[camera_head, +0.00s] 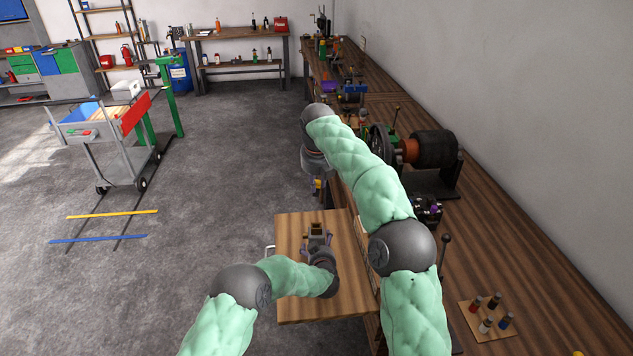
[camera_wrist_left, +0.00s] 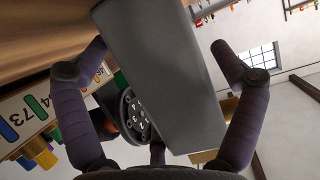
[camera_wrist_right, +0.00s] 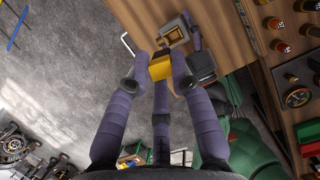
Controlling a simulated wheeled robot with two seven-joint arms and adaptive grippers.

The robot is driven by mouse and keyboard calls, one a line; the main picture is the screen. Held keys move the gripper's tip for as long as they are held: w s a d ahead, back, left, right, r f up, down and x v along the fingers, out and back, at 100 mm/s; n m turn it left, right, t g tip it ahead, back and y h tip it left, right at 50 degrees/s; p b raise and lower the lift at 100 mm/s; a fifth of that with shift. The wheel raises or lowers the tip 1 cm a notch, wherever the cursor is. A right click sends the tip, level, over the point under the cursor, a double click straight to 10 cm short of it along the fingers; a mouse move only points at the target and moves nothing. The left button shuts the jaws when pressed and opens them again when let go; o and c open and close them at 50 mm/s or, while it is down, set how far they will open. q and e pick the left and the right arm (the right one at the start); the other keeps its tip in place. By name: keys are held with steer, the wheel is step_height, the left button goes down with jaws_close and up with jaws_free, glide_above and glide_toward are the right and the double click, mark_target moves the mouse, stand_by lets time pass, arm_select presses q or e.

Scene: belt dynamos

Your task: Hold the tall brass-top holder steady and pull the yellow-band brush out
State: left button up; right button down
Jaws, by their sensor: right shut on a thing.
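The tall holder (camera_head: 317,230) is a grey block at the wooden side board. Its square brass top (camera_wrist_right: 174,35) shows in the right wrist view. My left gripper (camera_head: 318,245) has its fingers on either side of the holder; in the left wrist view the grey body (camera_wrist_left: 165,75) stands between them, with a gap at the right finger, so it looks open. My right gripper (camera_wrist_right: 160,62) is shut on the yellow-band brush (camera_wrist_right: 159,68), whose yellow part shows between its fingertips. The brush looks clear of the brass opening in the right wrist view. A bit of yellow (camera_head: 317,184) shows under my right wrist.
The wooden side board (camera_head: 295,300) is mostly bare around the holder. The long workbench (camera_head: 500,240) at right carries a dynamo (camera_head: 430,148) and a small plate (camera_head: 487,320) with several coloured pegs. A cart (camera_head: 110,135) stands on open floor at left.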

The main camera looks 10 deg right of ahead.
arm_select(q)
steer(key=shift+r, duration=0.25)
